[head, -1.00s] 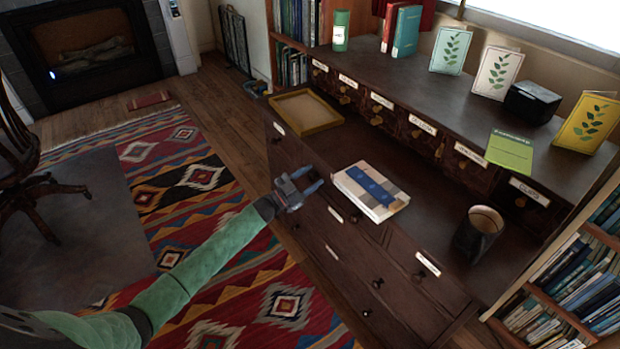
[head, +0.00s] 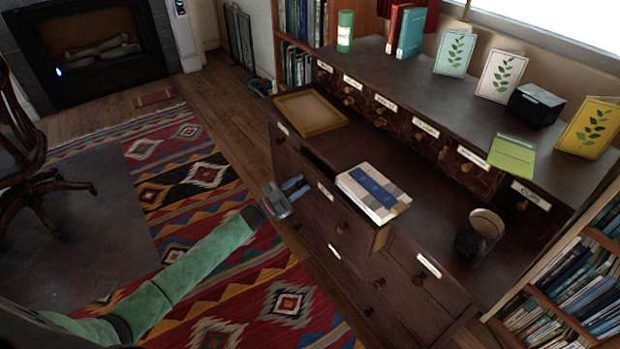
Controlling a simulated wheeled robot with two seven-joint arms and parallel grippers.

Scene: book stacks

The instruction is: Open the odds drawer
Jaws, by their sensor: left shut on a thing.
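The dark wooden desk has a row of labelled drawers below its top. The middle drawer (head: 358,232) of that row stands out from the desk, with a dark gap behind its front and a pale side showing. Its white label (head: 325,191) is too small to read, so I cannot tell if it is the odds drawer. My left gripper (head: 297,186) is at the left part of this drawer's front, shut on its handle, which the fingers hide. Another dark knob (head: 342,228) shows on the front. My right gripper is not in view.
A book stack (head: 373,193) lies on the desk top right above the pulled-out drawer. A yellow tray (head: 310,113) and a dark cup (head: 479,233) also stand there. The rug (head: 200,215) in front is free; a chair (head: 30,160) stands at the left.

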